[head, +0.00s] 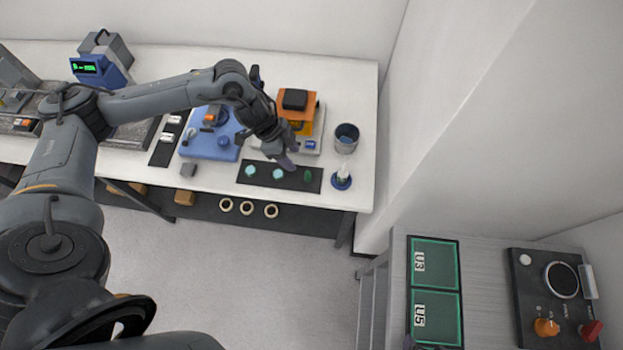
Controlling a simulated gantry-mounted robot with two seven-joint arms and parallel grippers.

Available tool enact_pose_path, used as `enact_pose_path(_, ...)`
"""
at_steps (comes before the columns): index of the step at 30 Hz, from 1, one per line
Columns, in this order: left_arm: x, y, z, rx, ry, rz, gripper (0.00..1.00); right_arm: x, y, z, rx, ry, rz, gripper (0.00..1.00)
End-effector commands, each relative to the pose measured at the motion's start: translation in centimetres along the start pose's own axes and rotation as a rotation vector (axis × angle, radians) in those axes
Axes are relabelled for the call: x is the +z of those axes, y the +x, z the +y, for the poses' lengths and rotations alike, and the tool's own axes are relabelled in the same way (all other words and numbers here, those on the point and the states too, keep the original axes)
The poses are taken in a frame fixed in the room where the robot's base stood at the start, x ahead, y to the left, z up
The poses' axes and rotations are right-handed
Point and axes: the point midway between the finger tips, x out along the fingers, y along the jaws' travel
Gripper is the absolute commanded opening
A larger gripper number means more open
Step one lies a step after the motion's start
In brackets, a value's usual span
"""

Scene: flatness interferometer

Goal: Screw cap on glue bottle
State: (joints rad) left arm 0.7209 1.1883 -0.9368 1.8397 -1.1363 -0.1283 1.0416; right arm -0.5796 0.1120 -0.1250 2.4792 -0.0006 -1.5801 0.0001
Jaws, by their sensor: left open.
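What looks like the glue bottle is a small white, narrow-topped bottle (343,170) standing in a round blue base (341,182) near the front right corner of the white bench. I cannot make out a separate cap or the bottle's thread at this size. A black mat (256,180) to its left carries two pale cyan discs and a small dark green item (307,175). My left gripper (289,163) is open, just above the mat's back edge, left of the bottle and apart from it.
An orange and black device (297,103) stands behind my left gripper. A grey-blue cup (346,138) is behind the bottle. A blue instrument (212,134) stands left of the mat. A side table with green panels (435,263) and a black control box (556,300) is at lower right.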

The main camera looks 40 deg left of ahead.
Motion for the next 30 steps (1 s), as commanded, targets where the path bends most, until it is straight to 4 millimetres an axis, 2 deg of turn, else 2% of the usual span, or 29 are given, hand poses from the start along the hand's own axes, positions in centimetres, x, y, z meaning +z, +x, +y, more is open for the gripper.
enact_pose_path(14, -0.6, -0.1, -0.4, -0.01, 0.006, 0.01, 0.54, 0.1, 0.2, 0.3, 0.009, -0.003, 0.0, 0.75)
enact_pose_path(17, -0.6, 0.7, -0.4, -0.008, 0.006, 0.011, 0.54, 0.1, 0.2, 0.5, 0.013, -0.008, -0.001, 0.75)
enact_pose_path(24, -0.6, 4.0, -0.3, -0.008, 0.006, 0.011, 0.54, 0.2, 0.4, 0.5, 0.014, -0.009, -0.001, 0.75)
enact_pose_path(30, -0.6, 5.4, -0.4, -0.01, 0.006, 0.01, 0.54, 0.2, 0.4, 0.5, 0.012, -0.006, -0.001, 0.75)
